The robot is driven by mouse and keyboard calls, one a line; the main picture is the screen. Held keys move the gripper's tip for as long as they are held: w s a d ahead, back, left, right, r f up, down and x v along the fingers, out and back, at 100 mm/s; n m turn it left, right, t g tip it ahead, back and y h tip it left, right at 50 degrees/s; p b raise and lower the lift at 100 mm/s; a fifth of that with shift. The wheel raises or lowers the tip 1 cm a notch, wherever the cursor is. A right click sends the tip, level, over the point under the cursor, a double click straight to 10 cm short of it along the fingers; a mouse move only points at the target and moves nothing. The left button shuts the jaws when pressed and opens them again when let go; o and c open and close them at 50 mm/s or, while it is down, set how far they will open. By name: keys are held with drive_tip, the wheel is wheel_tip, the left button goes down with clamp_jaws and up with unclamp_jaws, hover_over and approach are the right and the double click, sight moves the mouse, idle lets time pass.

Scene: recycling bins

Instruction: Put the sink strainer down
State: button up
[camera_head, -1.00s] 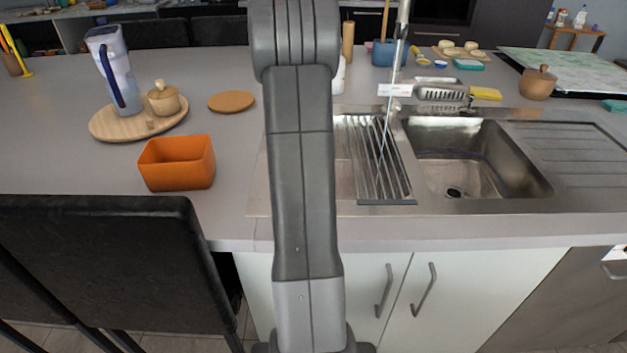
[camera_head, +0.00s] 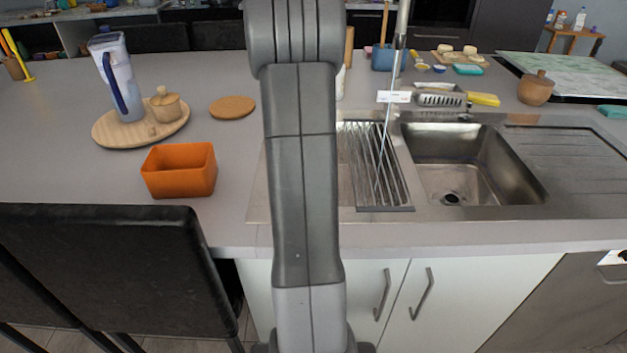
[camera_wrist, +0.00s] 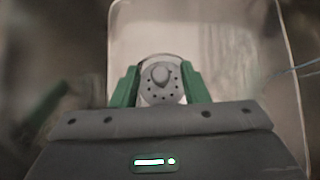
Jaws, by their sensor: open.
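In the wrist view the sink strainer (camera_wrist: 161,84) is a round grey disc with small dark holes and a raised central knob. It lies between the two green fingers of my gripper (camera_wrist: 160,76), which is open around it. A pale, round-cornered basin (camera_wrist: 220,30) lies below. I cannot tell whether the fingers touch the strainer's edge. In the head view my arm hides the gripper and the strainer. The steel sink (camera_head: 520,192) shows right of my arm, with a drain in its right basin.
A slatted drying rack (camera_head: 377,168) spans part of the left basin. The tap (camera_head: 400,40) stands behind it. An orange container (camera_head: 178,171) and a round board (camera_head: 118,133) with a jug are on the counter at left. A black chair (camera_head: 110,260) stands at front left.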

drive_tip(key=p+v, duration=0.2)
drive_tip(key=v, duration=0.6)
drive_tip(key=shift+p, duration=0.3)
drive_tip(key=b+x, duration=0.5)
drive_tip(key=x, duration=0.7)
drive_tip(key=shift+f, duration=0.45)
drive_tip(key=shift+f+b, duration=0.25)
drive_tip(key=shift+b, duration=0.2)
drive_tip(key=shift+r+p, duration=0.4)
drive_tip(key=shift+r, duration=0.05)
